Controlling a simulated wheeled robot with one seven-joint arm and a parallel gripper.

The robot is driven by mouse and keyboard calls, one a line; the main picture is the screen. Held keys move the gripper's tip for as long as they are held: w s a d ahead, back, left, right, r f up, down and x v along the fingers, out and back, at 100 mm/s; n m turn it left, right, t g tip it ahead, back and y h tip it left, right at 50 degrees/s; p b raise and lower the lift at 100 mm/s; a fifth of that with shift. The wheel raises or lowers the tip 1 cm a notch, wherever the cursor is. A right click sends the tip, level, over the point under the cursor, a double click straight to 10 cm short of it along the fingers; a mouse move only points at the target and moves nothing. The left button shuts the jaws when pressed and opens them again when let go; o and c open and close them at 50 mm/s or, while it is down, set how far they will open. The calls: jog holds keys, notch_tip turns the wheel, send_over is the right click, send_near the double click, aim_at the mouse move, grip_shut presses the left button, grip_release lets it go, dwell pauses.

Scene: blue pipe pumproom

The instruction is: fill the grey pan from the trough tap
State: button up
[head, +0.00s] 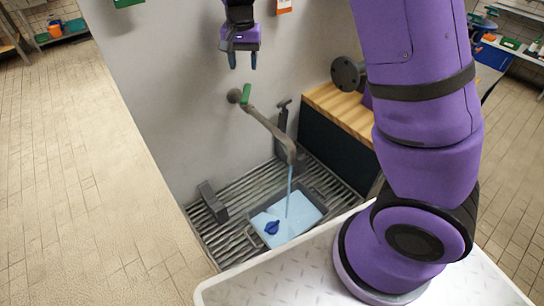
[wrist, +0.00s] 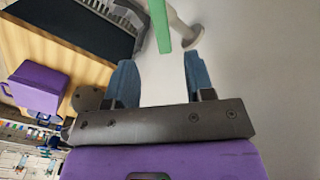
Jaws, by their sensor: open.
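The trough tap (head: 268,125) comes out of the grey wall, with a green lever (head: 246,94) near its base. A thin blue stream of water (head: 289,185) runs from its spout into the grey pan (head: 321,203). The pan stands on the slatted trough grate, with pale blue water across it; how far below the rim is hard to tell. My gripper (head: 242,62) is open and empty, pointing down above the lever and apart from it. In the wrist view the green lever (wrist: 160,25) shows beyond my open fingers (wrist: 160,78).
A dark blue knob-like object (head: 272,228) shows in the pan's water. A grey block (head: 213,202) sits on the grate (head: 240,190) at left. A wooden counter (head: 342,108) stands right of the tap. The tiled floor at left is clear.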

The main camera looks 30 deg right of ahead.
aim_at(246, 93)
jog(key=shift+s+a+f, duration=0.1)
jog(key=shift+s, duration=0.05)
jog(key=shift+f, duration=0.3)
notch_tip(246, 93, down, 10)
dwell(0.3)
grip_shut()
jog(key=shift+n, duration=1.1)
grip_release()
